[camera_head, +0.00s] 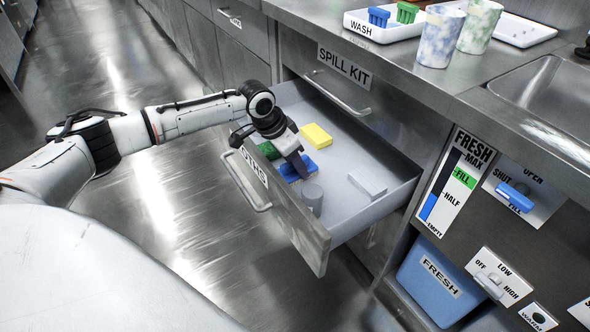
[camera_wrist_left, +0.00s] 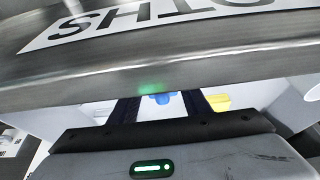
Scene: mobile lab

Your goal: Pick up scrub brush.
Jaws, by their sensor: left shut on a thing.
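The blue scrub brush (camera_head: 291,173) lies in the open drawer, with pale bristles under its blue block. My left gripper (camera_head: 301,170) reaches down into the drawer and is shut on the brush. In the left wrist view the blue top of the brush (camera_wrist_left: 163,98) shows between the two dark fingers (camera_wrist_left: 160,107). Part of the brush is hidden by the fingers. I cannot tell whether it is clear of the drawer floor. My right gripper is not in view.
A counter with a sink (camera_head: 550,85) overhangs at right.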

